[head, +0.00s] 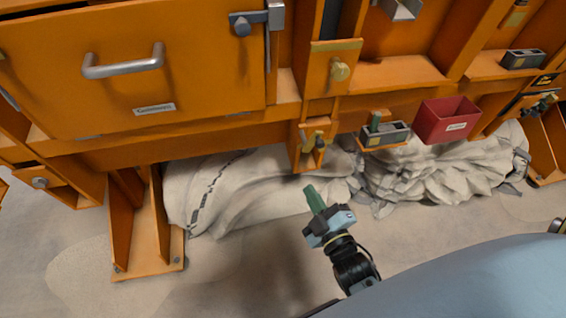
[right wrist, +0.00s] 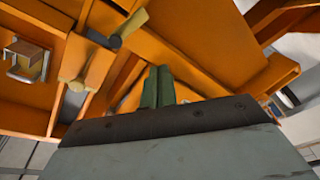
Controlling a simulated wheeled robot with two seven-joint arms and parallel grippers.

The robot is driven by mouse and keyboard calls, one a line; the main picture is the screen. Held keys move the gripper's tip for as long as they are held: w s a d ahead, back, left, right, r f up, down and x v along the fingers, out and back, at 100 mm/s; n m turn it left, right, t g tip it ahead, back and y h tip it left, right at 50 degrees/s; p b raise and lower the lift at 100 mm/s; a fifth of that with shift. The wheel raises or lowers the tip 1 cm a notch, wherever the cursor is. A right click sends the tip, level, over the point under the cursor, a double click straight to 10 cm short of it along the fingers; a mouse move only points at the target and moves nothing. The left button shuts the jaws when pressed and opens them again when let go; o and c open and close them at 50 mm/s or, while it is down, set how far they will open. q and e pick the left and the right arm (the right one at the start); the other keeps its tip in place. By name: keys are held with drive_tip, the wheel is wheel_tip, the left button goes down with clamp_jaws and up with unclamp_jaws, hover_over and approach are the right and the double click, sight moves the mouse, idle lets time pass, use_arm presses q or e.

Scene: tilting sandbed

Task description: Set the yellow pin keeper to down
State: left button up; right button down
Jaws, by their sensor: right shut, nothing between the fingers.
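A yellow pin keeper (head: 318,134) sits on the small orange bracket at the lower middle of the frame, with a dark grey part beside it. In the right wrist view two yellowish pieces show at upper left: a bar with a grey end (right wrist: 129,29) and a paler piece (right wrist: 92,70). I cannot tell for sure which of them is the keeper or how it is set. My right gripper (head: 315,200) has green fingers, shut and empty, below the bracket and apart from it. It also shows in the right wrist view (right wrist: 157,86). My left gripper is not in view.
Above the bracket is a yellow knob (head: 340,71). A drawer front with a grey handle (head: 123,62) is at left. A red bin (head: 447,120) and a grey holder with a green piece (head: 384,133) are at right. Pale cloth bags (head: 250,190) lie beneath the frame.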

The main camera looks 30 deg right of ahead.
wheel_tip(320, 180, up, 5)
drive_tip(key=d+n+t+b, duration=0.1)
drive_tip(key=t, duration=0.1)
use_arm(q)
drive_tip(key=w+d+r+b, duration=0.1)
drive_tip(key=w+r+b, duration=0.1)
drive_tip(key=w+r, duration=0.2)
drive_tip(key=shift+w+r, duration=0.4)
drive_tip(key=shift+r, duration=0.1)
use_arm(e)
drive_tip(key=w+d, duration=0.4)
drive_tip(key=w, duration=0.4)
drive_tip(key=shift+w+r, duration=0.2)
drive_tip(key=shift+r, duration=0.1)
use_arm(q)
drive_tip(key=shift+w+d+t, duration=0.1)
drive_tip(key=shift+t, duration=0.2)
use_arm(e)
drive_tip(key=shift+d, duration=0.1)
